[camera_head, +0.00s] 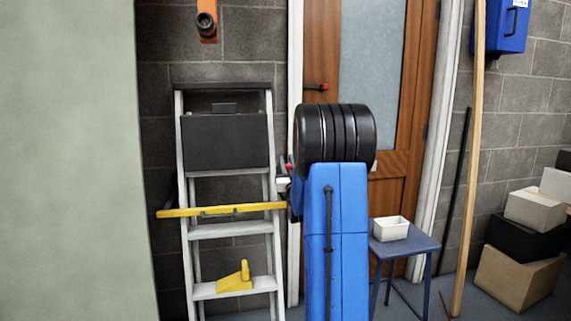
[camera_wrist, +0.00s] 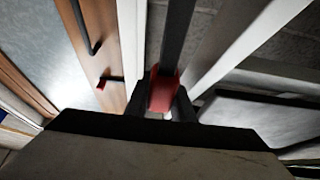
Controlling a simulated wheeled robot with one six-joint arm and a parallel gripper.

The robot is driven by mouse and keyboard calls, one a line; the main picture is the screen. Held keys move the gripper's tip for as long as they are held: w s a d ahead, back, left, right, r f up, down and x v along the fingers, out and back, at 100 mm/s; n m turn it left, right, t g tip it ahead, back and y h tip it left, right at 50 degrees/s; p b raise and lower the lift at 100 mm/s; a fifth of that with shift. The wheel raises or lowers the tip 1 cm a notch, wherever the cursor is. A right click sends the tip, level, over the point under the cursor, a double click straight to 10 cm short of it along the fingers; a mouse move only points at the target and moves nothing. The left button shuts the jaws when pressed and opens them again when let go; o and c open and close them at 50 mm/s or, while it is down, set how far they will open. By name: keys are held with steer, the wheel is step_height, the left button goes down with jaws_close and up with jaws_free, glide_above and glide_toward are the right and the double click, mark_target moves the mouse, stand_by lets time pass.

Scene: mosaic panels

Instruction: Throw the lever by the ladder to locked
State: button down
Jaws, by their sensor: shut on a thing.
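The lever shows in the wrist view as a red grip (camera_wrist: 162,93) on a dark bar. The dark fingers of my gripper (camera_wrist: 167,108) are shut around the red grip. In the head view only a small red piece of the lever (camera_head: 289,166) shows beside my blue arm, right of the ladder (camera_head: 180,150). The arm hides most of the lever and my gripper there. Whether the lever stands at locked cannot be read from these frames.
A yellow bar (camera_head: 235,208) crosses the ladder, and a yellow object (camera_head: 236,279) sits on a lower step. A wooden door (camera_head: 400,130) with a red-tipped handle (camera_head: 322,87) stands behind my arm. A blue stool (camera_head: 415,243) holds a white tray (camera_head: 390,231). Boxes (camera_head: 515,277) stand right.

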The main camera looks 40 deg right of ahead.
mark_target(289, 166)
steer(key=shift+s+a+f+t+h, duration=0.1)
steer(key=shift+s+a+t+h, duration=0.3)
steer(key=shift+s+t, duration=0.25)
steer(key=shift+s+a+r+t+h, duration=0.1)
steer(key=shift+s+a+t+h, duration=0.35)
steer(key=shift+s, duration=0.3)
steer(key=shift+s+a+f+t+h, duration=0.1)
steer(key=shift+s+a+t+h, duration=0.3)
steer(key=shift+s+t, duration=0.25)
steer(key=shift+t+y, duration=0.25)
steer(key=c, duration=1.5)
jaws_free()
steer(key=shift+f, duration=0.1)
